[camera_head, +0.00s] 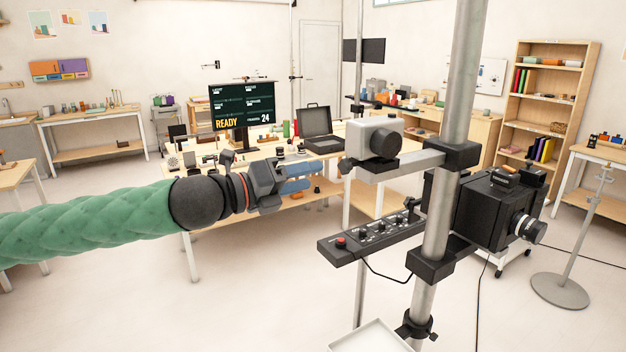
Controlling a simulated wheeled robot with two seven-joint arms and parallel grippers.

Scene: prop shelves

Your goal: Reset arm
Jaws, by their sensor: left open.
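My left arm comes in from the left in a green quilted sleeve, with a black round wrist. My left gripper (301,178) is at its end, pointing right, roughly level in mid-air in front of the work table. Its jaws are open, with blue-grey fingers and nothing seen between them. The gripper is left of the metal pole and its control panel, apart from both. My right gripper is not in this view.
A metal pole (462,90) stands close at right, carrying a grey camera (374,137), a black control panel (372,239) and a large black camera (470,208). Behind are a work table with a monitor (242,106) and an open case (317,124). Floor at lower left is clear.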

